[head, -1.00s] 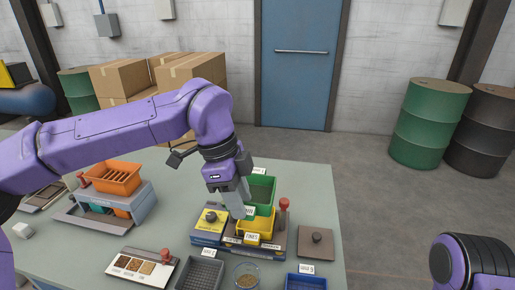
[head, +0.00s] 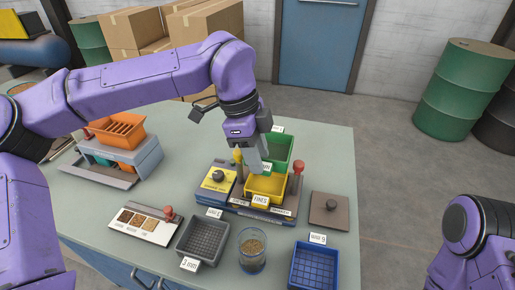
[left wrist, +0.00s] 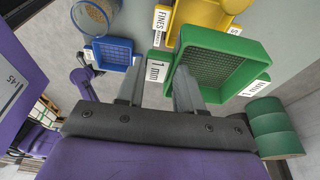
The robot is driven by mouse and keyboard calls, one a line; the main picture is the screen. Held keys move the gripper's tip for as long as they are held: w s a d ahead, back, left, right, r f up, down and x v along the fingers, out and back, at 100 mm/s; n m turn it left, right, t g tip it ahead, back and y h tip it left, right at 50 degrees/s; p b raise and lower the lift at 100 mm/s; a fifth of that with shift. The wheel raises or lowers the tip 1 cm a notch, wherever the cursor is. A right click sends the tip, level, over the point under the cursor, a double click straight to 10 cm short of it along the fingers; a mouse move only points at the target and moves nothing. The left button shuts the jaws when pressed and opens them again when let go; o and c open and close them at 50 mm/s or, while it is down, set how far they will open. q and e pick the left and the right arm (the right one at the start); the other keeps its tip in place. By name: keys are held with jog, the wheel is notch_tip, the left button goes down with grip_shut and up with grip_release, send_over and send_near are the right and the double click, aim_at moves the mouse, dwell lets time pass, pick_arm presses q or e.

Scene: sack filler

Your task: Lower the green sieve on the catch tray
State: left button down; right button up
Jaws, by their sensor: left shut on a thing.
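The green sieve (head: 284,149) is behind and partly over the yellow catch tray (head: 266,190) marked FINES, on the filler base. My left gripper (head: 255,165) comes down at its left side and hides part of it. In the left wrist view the fingers (left wrist: 158,95) are shut at the near edge of the green sieve (left wrist: 252,62), by its 1 mm label. The yellow tray (left wrist: 212,14) lies beyond it there. I cannot tell the gap between sieve and tray. My right gripper is not in view; only my right arm shows.
A grey sieve (head: 190,258), a jar of grain (head: 252,262) and a blue sieve (head: 319,285) stand along the front edge. A red-knobbed lever (head: 298,168) is close right of the tray. A knobbed plate (head: 330,221) lies further right. An orange hopper (head: 118,138) is left.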

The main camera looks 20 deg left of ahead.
pick_arm(q)
jog(key=shift+f+b, duration=2.3)
jog(key=shift+f, duration=1.1)
jog(key=shift+a+r, duration=0.1)
jog(key=shift+f+b, duration=0.45)
jog(key=shift+f, duration=0.1)
jog(key=shift+f+b, duration=0.2)
jog(key=shift+b, duration=0.15)
jog(key=shift+c, duration=1.2)
grip_release()
